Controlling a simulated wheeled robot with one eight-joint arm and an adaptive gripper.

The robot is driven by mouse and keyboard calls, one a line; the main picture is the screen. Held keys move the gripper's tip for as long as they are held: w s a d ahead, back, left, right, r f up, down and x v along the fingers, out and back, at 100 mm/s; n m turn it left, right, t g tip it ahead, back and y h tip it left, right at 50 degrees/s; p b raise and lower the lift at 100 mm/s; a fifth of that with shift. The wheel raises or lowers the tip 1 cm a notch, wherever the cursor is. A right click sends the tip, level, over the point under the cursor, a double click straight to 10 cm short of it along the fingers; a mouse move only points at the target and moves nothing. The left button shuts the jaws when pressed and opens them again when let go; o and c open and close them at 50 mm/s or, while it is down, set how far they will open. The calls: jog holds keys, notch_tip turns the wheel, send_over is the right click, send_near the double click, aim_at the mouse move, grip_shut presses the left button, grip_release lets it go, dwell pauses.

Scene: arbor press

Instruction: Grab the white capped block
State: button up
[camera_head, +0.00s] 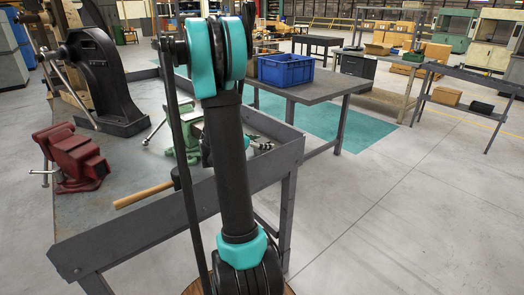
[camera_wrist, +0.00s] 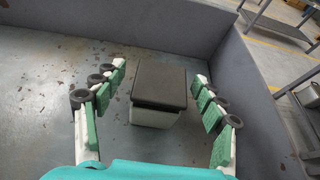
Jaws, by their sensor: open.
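The white capped block (camera_wrist: 152,116) stands on the bench top in the wrist view, white below with a dark flat cap (camera_wrist: 160,84) on top. My gripper (camera_wrist: 159,76) is open, with one green-padded finger to the left of the block and one to the right. Gaps show between the block and both fingers, and nothing is held. In the camera on my body, I cannot make out the block; my own arm blocks much of the bench there.
The bench's raised grey rim (camera_wrist: 240,90) runs behind and right of the block. On the bench are a red vise (camera_head: 75,160), a black arbor press (camera_head: 100,80), a green vise (camera_head: 185,135) and a wooden handle (camera_head: 143,194). A blue crate (camera_head: 286,70) sits on another table.

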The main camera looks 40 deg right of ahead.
jog(key=c, duration=1.5)
